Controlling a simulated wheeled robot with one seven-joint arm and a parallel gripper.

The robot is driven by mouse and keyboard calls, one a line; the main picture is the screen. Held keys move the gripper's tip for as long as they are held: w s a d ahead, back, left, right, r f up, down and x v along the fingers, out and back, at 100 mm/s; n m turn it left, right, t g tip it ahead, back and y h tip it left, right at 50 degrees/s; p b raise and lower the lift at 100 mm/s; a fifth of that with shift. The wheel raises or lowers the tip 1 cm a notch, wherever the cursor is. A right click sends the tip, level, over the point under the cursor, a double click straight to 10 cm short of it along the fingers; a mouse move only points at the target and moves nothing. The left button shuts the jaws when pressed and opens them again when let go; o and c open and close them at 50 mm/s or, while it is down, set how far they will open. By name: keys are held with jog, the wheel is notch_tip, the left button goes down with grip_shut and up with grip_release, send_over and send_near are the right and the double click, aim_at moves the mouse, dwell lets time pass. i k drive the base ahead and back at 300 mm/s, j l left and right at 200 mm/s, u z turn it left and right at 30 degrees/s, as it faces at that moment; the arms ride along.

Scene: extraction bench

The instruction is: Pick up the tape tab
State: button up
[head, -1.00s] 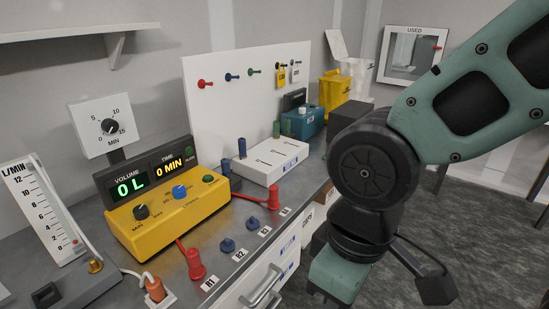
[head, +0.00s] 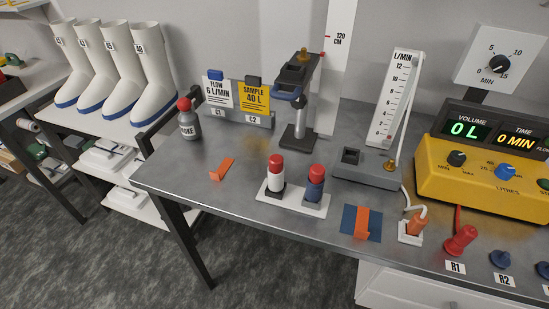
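An orange tape tab (head: 221,169) lies alone on the left part of the metal bench (head: 240,203), near its front edge. A second orange strip (head: 361,221) lies across a dark blue square (head: 348,219) further right on the bench. I cannot tell from the picture which of the two is the task's tab. My gripper and arm are not in view.
A white tray (head: 307,207) with two red-capped tubes stands between the orange pieces. White boots (head: 152,70) are on a rack at left.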

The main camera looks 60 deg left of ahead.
aim_at(218, 174)
jog(key=u, duration=2.25)
jog(key=i+j, duration=0.25)
jog(key=j, duration=0.25)
jog(key=i+j+u, duration=0.1)
jog(key=i+j, duration=0.2)
jog(key=j, duration=0.15)
jog(key=i+j, duration=0.3)
jog(key=j, duration=0.2)
